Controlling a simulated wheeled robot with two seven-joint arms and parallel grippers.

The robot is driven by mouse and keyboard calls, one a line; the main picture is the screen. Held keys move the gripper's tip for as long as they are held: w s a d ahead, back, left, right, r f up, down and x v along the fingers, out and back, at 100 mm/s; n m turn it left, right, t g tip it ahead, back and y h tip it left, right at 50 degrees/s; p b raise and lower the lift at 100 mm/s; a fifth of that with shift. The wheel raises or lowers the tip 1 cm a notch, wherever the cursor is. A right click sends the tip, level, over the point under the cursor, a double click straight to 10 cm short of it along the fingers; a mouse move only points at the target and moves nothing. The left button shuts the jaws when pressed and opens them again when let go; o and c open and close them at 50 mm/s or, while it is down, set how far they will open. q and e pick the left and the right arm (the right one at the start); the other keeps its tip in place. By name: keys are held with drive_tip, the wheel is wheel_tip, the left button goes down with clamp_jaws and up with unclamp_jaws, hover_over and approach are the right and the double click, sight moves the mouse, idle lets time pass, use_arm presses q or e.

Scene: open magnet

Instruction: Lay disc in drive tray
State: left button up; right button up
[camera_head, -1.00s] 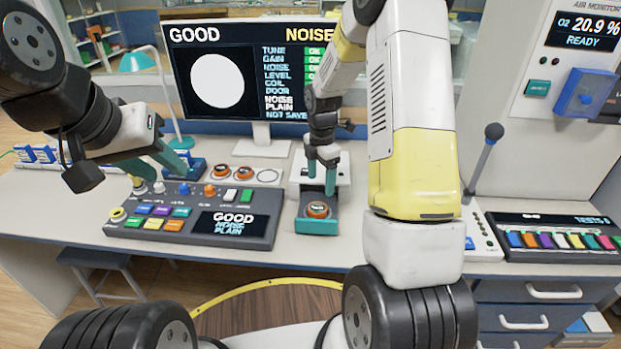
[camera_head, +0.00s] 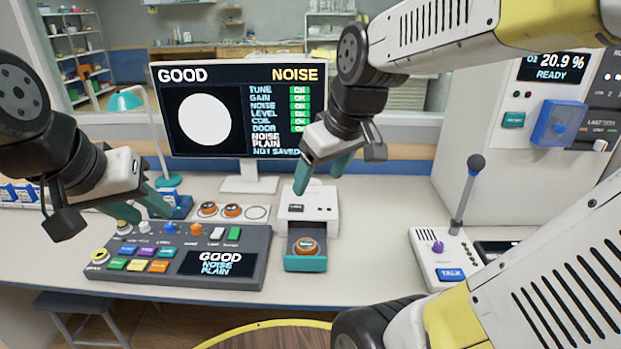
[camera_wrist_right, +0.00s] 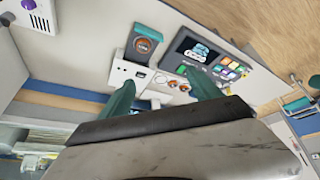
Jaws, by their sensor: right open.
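An orange-rimmed disc with a dark label (camera_head: 306,247) lies in the teal-fronted drive tray (camera_head: 305,265), which is slid out of the white drive (camera_head: 310,207). Disc (camera_wrist_right: 145,44) and tray (camera_wrist_right: 133,55) also show in the right wrist view. My right gripper (camera_head: 320,180) is open and empty, raised above and behind the drive, apart from the disc. Its teal fingers show spread in the right wrist view (camera_wrist_right: 163,92). My left gripper (camera_head: 160,210) is at the left, by the back left corner of the control console (camera_head: 180,255); its teal fingers are partly hidden, and I cannot tell its opening.
Two more orange discs (camera_head: 220,210) lie on a white holder beside the drive, with an empty ring at its right. A monitor (camera_head: 235,110) stands behind. A lever (camera_head: 468,190) rises from a white panel at the right. Bench space right of the drive is clear.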

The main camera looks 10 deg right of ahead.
drive_tip(key=s+m, duration=0.2)
drive_tip(key=s, duration=0.1)
drive_tip(key=s+r+m+t, duration=0.1)
drive_tip(key=s+m, duration=0.1)
drive_tip(key=shift+s+a+y, duration=0.15)
drive_tip(key=shift+a+y, duration=0.15)
drive_tip(key=shift+a, duration=0.1)
idle(0.7)
